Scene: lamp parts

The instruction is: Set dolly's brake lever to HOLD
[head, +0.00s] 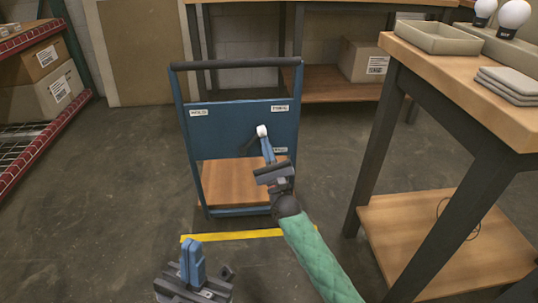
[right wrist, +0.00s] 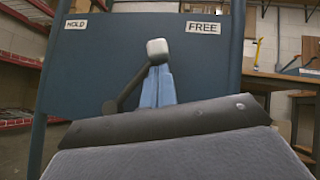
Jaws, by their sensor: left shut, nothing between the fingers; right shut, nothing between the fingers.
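The dolly (head: 177,100) stands upright with a blue panel. A HOLD label (head: 200,112) is at the panel's upper left and a FREE label (head: 279,108) at its upper right; both also show in the right wrist view. The brake lever has a white knob (head: 262,131) (right wrist: 157,49) on a dark arm (right wrist: 128,91), tilted up and right, toward the FREE side. My right gripper (head: 267,148) (right wrist: 157,86) is shut and empty, its blue fingertips just below the knob; I cannot tell if they touch. My left gripper (head: 192,260) is shut and empty, low in front of the dolly.
Yellow tape (head: 235,235) lies on the floor before the dolly. A wooden workbench (head: 470,78) stands close on the right, a shelf rack (head: 40,145) on the left. Floor between rack and dolly is clear.

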